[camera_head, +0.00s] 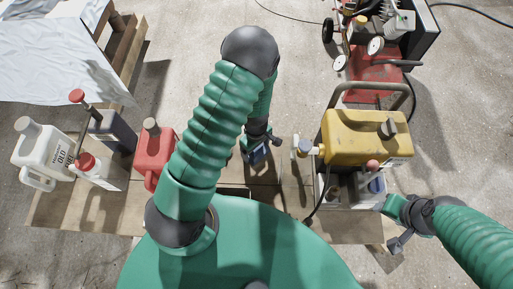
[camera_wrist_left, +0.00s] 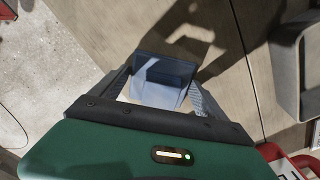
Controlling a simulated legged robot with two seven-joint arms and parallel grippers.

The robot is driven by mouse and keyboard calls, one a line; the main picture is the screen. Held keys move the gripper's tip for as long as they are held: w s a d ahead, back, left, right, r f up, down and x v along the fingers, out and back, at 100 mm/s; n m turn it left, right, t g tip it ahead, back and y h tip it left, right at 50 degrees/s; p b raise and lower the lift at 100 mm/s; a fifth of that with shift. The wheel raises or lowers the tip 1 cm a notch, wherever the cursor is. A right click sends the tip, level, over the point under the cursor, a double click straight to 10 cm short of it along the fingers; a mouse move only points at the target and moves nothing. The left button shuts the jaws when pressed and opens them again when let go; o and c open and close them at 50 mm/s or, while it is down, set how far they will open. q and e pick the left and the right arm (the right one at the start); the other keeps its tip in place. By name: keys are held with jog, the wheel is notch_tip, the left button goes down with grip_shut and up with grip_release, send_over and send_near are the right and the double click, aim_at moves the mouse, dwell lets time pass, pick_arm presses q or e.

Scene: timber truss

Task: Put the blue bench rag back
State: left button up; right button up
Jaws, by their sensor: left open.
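The blue bench rag (camera_head: 257,155) appears as a small dark blue patch at the tip of my left gripper (camera_head: 260,145), over the bench. In the left wrist view the blue-grey piece (camera_wrist_left: 165,75) lies between the open fingers of my left gripper (camera_wrist_left: 162,92), with a pale patch in front of it. I cannot tell whether the fingers touch it. My right gripper (camera_head: 399,225) is at the bench's right end, beside a grey bin (camera_head: 350,200); its finger opening is unclear. A blue item (camera_head: 376,185) shows in that bin.
White jugs (camera_head: 40,150), a dark can and a red can (camera_head: 153,150) stand on the bench (camera_head: 60,210) at left. A yellow tank (camera_head: 360,138) stands at right. Behind it is a red machine (camera_head: 375,80). Bare boards lie around my left gripper.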

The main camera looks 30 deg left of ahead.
pick_arm(q)
jog(key=shift+s+d+p, duration=0.15)
jog(key=shift+s+p, duration=0.15)
jog(key=shift+s, duration=0.1)
jog(key=r+p, duration=0.1)
jog(key=r, duration=0.3)
jog(key=r+p, duration=0.1)
jog(key=r, duration=0.3)
jog(key=r+p, duration=0.2)
jog(key=r, duration=0.2)
jog(key=shift+w, duration=0.25)
notch_tip(320, 180, up, 7)
jog(key=d+m, duration=0.3)
jog(key=m, duration=0.3)
notch_tip(320, 180, up, 12)
jog(key=m+t+p, duration=0.2)
jog(key=m+p, duration=0.3)
jog(key=m, duration=0.4)
send_over(261, 156)
jog(key=s+d, duration=0.2)
jog(key=s, duration=0.1)
jog(key=shift+s+a+r, duration=0.15)
jog(key=shift+s+a, duration=0.1)
jog(key=shift+s, duration=0.05)
